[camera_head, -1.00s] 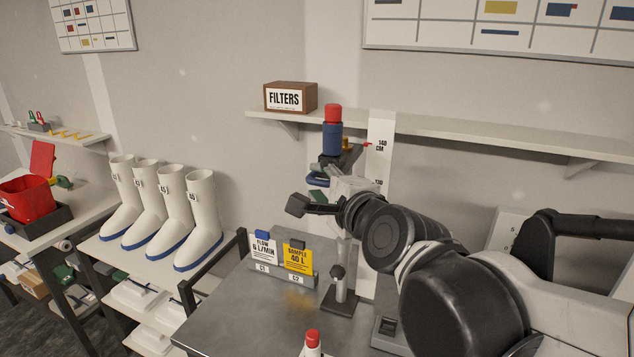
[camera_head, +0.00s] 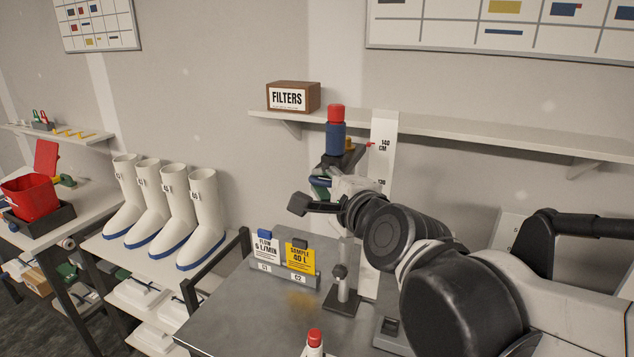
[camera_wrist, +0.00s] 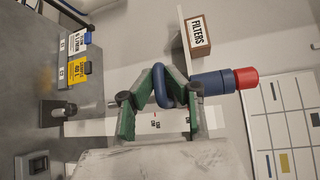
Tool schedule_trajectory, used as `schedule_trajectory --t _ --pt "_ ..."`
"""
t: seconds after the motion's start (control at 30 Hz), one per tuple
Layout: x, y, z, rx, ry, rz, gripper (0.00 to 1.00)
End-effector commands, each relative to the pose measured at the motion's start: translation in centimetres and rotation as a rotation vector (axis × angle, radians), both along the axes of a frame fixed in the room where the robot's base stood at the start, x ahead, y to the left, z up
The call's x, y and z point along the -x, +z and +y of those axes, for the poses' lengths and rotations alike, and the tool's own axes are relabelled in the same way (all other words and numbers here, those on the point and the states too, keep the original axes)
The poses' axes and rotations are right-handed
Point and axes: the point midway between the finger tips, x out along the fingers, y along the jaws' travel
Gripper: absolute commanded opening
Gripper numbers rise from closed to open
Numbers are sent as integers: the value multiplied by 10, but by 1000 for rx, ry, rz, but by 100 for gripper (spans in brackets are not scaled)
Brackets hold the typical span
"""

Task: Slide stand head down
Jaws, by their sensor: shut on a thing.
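The stand head, a blue cylinder with a red cap (camera_head: 335,138), is high on the stand in front of the wall shelf; it also shows in the wrist view (camera_wrist: 212,84). A blue loop-like handle (camera_wrist: 163,95) is beside the cylinder. My gripper (camera_wrist: 163,77) has its two green-padded fingers shut on this handle; it shows small in the head view (camera_head: 321,190), partly hidden by my arm. A white height scale (camera_head: 384,150) stands behind, and a red pointer (camera_head: 371,143) is near its 140 cm mark. The stand's dark base (camera_head: 342,303) is on the metal bench.
The wall shelf (camera_head: 450,130) with a FILTERS box (camera_head: 292,97) is close behind the head. Flow and sample cards (camera_head: 300,258) stand on the bench (camera_head: 235,320). A red-topped item (camera_head: 314,338) is at its front. White boots (camera_head: 207,215) are left.

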Motion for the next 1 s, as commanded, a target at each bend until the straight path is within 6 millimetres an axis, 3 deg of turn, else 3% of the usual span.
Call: schedule_trajectory --t 0.27,1.0 --pt "0 -26 0 0 0 1 0" --pt "0 -197 0 0 1 1 0"
